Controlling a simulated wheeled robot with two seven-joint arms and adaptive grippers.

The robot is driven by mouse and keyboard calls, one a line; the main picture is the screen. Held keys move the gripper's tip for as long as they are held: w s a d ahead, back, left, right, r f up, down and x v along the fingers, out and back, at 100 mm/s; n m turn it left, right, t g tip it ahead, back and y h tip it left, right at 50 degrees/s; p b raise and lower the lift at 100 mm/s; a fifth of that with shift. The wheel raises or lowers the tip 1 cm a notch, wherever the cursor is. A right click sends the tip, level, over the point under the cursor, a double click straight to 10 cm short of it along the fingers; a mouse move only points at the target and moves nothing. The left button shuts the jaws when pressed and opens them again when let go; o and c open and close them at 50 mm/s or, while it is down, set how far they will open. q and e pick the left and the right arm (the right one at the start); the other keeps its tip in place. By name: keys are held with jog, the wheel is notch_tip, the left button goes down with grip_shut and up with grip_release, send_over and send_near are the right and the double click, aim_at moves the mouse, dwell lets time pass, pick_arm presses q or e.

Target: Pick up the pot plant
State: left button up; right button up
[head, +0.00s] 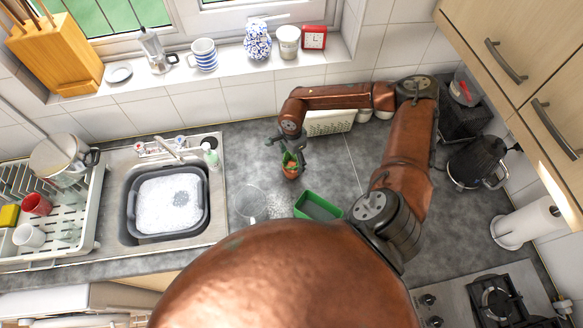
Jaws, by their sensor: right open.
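The pot plant (290,171) is a small orange-brown pot with green leaves. It stands on the grey worktop, right of the sink and near the back wall. My right gripper (286,150) is open at the plant's top, with its fingers around or just above the leaves. I cannot tell whether they touch it. The gripper's wrist partly covers the view from above. My left gripper is not in view.
A green tray (318,206) and a clear glass bowl (251,203) are in front of the plant. A white slotted rack (330,122) stands behind, under my right forearm. The soapy sink (168,204) is to the left. A kettle (478,162) and paper roll (530,222) stand right.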

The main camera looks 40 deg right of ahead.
aim_at(292, 165)
jog(key=shift+s+a+f+p, duration=0.1)
jog(key=shift+f+p, duration=0.2)
jog(key=shift+f, duration=0.6)
jog(key=f+p, duration=0.1)
jog(key=f, duration=0.1)
jog(key=f+p, duration=0.1)
jog(key=f, duration=0.1)
jog(key=shift+s+a+f, duration=0.15)
jog(key=shift+s+a, duration=0.05)
jog(key=shift+f, duration=0.2)
jog(key=shift+c, duration=0.4)
jog(key=c, duration=1.5)
jog(key=shift+r, duration=0.1)
